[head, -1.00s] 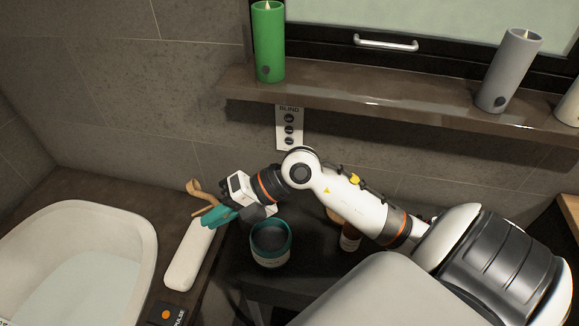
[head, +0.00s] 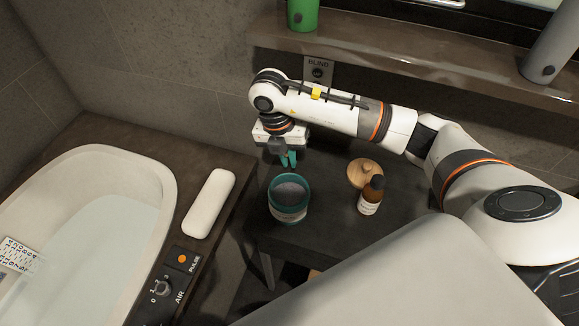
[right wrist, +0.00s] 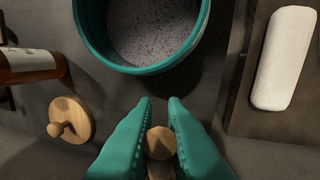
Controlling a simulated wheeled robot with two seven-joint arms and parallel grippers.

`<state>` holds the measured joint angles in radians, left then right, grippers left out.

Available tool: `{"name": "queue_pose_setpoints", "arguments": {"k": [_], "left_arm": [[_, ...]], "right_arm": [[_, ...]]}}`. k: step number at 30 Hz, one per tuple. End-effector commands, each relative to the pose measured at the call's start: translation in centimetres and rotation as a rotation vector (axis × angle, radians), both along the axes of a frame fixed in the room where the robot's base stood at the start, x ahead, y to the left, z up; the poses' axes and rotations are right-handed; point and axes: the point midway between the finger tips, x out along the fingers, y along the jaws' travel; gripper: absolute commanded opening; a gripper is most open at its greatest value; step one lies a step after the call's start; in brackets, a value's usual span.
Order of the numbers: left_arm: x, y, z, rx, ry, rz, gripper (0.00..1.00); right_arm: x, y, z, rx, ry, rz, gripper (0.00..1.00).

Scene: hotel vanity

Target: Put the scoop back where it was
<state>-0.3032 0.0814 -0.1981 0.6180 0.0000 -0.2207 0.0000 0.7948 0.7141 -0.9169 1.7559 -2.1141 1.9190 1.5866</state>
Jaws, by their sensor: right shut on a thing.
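My right gripper (head: 289,160) points down above the dark side table, just behind the teal-rimmed jar (head: 289,213). Its teal fingers (right wrist: 160,125) are shut on the wooden scoop (right wrist: 160,143), whose rounded end shows between them in the right wrist view. The rest of the scoop is hidden, and I cannot make it out in the head view. The jar is open and holds grey grains; its rim (right wrist: 150,69) lies just ahead of the fingers in the wrist view. My left gripper is out of view.
A round wooden lid with a knob (head: 360,174) and a brown bottle (head: 371,195) stand right of the jar on the dark table (head: 325,212). A white cushion (head: 209,203) lies on the bathtub's (head: 160,180) ledge at left. A shelf (head: 400,62) with candles runs above.

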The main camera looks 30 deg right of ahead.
Motion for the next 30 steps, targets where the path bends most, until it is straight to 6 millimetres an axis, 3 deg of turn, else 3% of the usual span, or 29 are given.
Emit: {"name": "queue_pose_setpoints", "arguments": {"k": [13, 19, 20, 23, 30], "left_arm": [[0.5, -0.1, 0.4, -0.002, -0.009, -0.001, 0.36], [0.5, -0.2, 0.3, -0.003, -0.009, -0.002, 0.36], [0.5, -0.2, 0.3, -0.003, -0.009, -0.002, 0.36], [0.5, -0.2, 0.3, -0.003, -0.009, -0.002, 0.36], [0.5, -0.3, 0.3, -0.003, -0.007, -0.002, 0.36]], "right_arm": [[0.0, 0.1, -4.9, 0.002, -0.001, 0.001, 0.0], [0.0, 0.0, -5.1, 0.002, -0.003, 0.002, 0.0], [0.0, 0.0, -5.1, 0.002, -0.003, 0.002, 0.15], [0.0, 0.1, -5.1, 0.002, -0.003, 0.002, 0.31], [0.0, 0.1, -5.1, 0.002, -0.003, 0.002, 0.33]]}}
